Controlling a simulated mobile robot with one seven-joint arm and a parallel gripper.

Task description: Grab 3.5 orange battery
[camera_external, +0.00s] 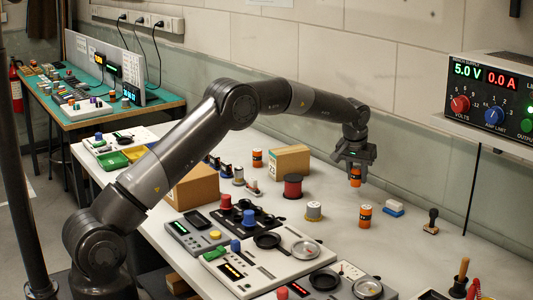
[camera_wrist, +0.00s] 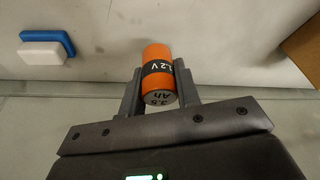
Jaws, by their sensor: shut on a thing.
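An orange battery with a black band (camera_external: 355,177) is between the fingers of my gripper (camera_external: 354,168) at the far side of the bench. In the wrist view the same battery (camera_wrist: 157,68) reads "1.2 V" on its band and "3.5 Ah" on its grey end. The two fingers (camera_wrist: 159,92) are shut on its sides. It appears to be held above the bench top. Two other orange batteries stand upright on the bench: one near the middle right (camera_external: 365,216), one farther back (camera_external: 257,158). Their ratings are too small to read.
A blue and white block (camera_external: 393,208) lies right of the near battery, with a stamp (camera_external: 431,222) beyond it. A red spool (camera_external: 293,186), a grey cylinder (camera_external: 314,211) and a cardboard box (camera_external: 289,160) stand left. The wall is close behind my gripper. Test panels fill the front.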

